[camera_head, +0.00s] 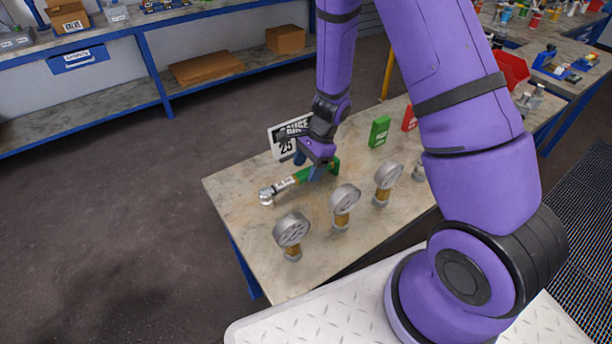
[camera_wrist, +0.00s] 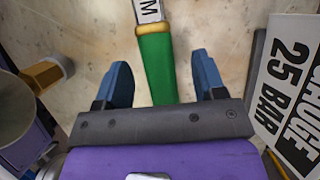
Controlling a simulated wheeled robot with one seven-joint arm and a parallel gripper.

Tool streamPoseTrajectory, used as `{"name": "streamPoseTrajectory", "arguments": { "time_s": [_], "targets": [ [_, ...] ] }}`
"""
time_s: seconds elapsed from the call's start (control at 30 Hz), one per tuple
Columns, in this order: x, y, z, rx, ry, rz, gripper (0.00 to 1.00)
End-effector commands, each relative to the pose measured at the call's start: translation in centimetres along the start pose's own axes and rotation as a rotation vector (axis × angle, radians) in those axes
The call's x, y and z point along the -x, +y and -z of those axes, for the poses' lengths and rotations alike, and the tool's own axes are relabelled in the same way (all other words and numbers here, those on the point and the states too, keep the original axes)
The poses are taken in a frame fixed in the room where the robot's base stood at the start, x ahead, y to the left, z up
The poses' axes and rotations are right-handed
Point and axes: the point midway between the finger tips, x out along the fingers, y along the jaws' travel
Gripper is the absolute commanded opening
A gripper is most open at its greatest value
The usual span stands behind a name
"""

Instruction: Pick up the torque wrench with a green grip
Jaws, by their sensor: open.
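The torque wrench with a green grip (camera_head: 302,176) lies on the workbench top, its silver head toward the left and its green grip toward my gripper. In the wrist view the green grip (camera_wrist: 157,66) runs between my two blue fingers, with a labelled shaft above it. My gripper (camera_wrist: 161,82) is open, one finger on each side of the grip with a gap on both sides. In the head view my gripper (camera_head: 308,166) is over the grip and hides part of it. I cannot tell the exact height of the fingers above the bench.
Several pressure gauges (camera_head: 343,201) stand along the near side of the workbench (camera_head: 235,190). A "GAUGE 25 BAR" sign (camera_head: 283,139) stands close behind my gripper; it also shows in the wrist view (camera_wrist: 290,85). A green box (camera_head: 379,131) and a red box (camera_head: 409,118) stand farther right.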

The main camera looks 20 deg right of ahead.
Motion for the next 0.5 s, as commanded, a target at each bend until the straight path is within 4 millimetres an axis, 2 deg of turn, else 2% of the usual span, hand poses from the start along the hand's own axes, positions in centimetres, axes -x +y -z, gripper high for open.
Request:
{"name": "streamPoseTrajectory", "arguments": {
  "time_s": [0.1,0.2,0.5],
  "targets": [
    [-1.9,0.3,0.0,-0.001,-0.001,-0.004,0.64],
    [-2.9,0.2,0.0,0.000,-0.001,-0.002,0.64],
    [-3.5,0.2,0.0,0.000,-0.001,0.000,0.64]
  ]
}}
